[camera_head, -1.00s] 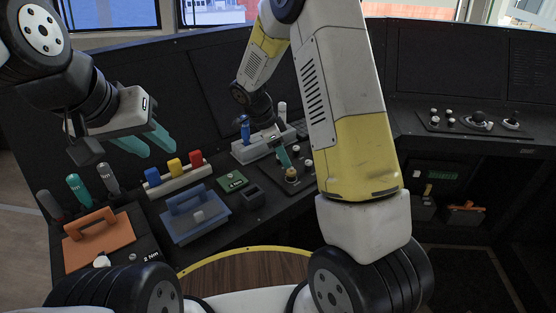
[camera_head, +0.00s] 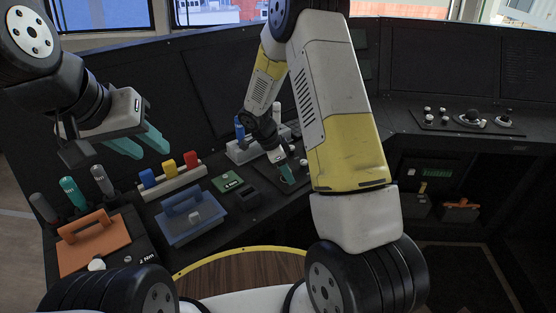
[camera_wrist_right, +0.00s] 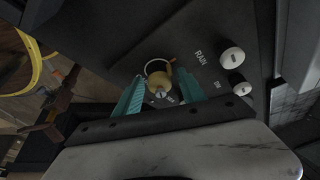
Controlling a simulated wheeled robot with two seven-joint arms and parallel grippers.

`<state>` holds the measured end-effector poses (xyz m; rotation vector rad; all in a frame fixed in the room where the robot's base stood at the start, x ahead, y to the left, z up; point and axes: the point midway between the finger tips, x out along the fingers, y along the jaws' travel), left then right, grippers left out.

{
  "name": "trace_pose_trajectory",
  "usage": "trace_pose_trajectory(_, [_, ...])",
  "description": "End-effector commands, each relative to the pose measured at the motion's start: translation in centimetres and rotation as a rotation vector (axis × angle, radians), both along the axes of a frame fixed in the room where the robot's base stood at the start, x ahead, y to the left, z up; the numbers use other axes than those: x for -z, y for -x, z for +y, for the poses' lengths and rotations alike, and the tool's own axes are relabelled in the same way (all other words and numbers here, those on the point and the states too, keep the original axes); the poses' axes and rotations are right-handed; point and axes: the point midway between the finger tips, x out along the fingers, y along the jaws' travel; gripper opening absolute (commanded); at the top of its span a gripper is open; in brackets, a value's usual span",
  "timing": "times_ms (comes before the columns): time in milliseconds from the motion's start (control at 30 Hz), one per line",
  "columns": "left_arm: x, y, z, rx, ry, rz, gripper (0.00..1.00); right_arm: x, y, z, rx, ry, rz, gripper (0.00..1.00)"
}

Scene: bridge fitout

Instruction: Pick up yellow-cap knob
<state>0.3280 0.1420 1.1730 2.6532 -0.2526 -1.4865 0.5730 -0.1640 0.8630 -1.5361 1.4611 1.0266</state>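The yellow-cap knob (camera_wrist_right: 158,82) stands on a dark panel in the right wrist view. It has a round yellow cap with a ring-like rim. My right gripper (camera_wrist_right: 160,76) is open, with one teal finger on each side of the knob; I cannot tell whether either finger touches it. In the head view my right gripper (camera_head: 287,173) is down at the panel and hides the knob. My left gripper (camera_head: 148,147) is open and empty, raised above the left side of the console.
Two white knobs (camera_wrist_right: 232,58) sit right of the yellow one, by the label RAIN.

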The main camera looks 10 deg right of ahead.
Motion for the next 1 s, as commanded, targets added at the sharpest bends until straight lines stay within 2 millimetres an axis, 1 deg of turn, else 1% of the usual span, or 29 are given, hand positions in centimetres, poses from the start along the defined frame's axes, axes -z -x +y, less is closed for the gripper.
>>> trace_pose_trajectory(33, [0.0, 0.0, 0.0, 0.000, 0.000, 0.000, 0.36, 0.0, 0.0, 0.0, 0.000, 0.000, 0.000, 0.35])
trace_pose_trajectory(167, [0.0, 0.0, 0.0, 0.000, 0.000, 0.000, 0.36, 0.0, 0.0, 0.0, 0.000, 0.000, 0.000, 0.10])
trace_pose_trajectory(200, [0.0, 0.0, 0.0, 0.000, 0.000, 0.000, 0.36, 0.0, 0.0, 0.0, 0.000, 0.000, 0.000, 0.02])
trace_pose_trajectory(233, [0.0, 0.0, 0.0, 0.000, 0.000, 0.000, 0.36, 0.0, 0.0, 0.0, 0.000, 0.000, 0.000, 0.00])
trace_pose_trajectory(500, [0.0, 0.0, 0.0, 0.000, 0.000, 0.000, 0.36, -0.1, 0.0, 0.0, 0.000, 0.000, 0.000, 0.00])
trace_pose_trajectory(633, [0.0, 0.0, 0.0, 0.000, 0.000, 0.000, 0.36, -0.6, -0.1, 0.0, 0.000, 0.001, -0.002, 0.00])
trace_pose_trajectory(767, [0.0, 0.0, 0.0, 0.000, 0.000, 0.000, 0.36, -1.8, -0.1, 0.0, 0.001, 0.000, -0.004, 0.00])
trace_pose_trajectory(900, [0.0, 0.0, 0.0, 0.000, 0.000, 0.000, 0.36, -3.9, -0.1, 0.1, 0.000, 0.000, -0.005, 0.00])
trace_pose_trajectory(1000, [0.0, 0.0, 0.0, 0.000, 0.000, 0.000, 0.36, -3.8, 2.0, 0.9, -0.006, 0.001, 0.001, 0.00])
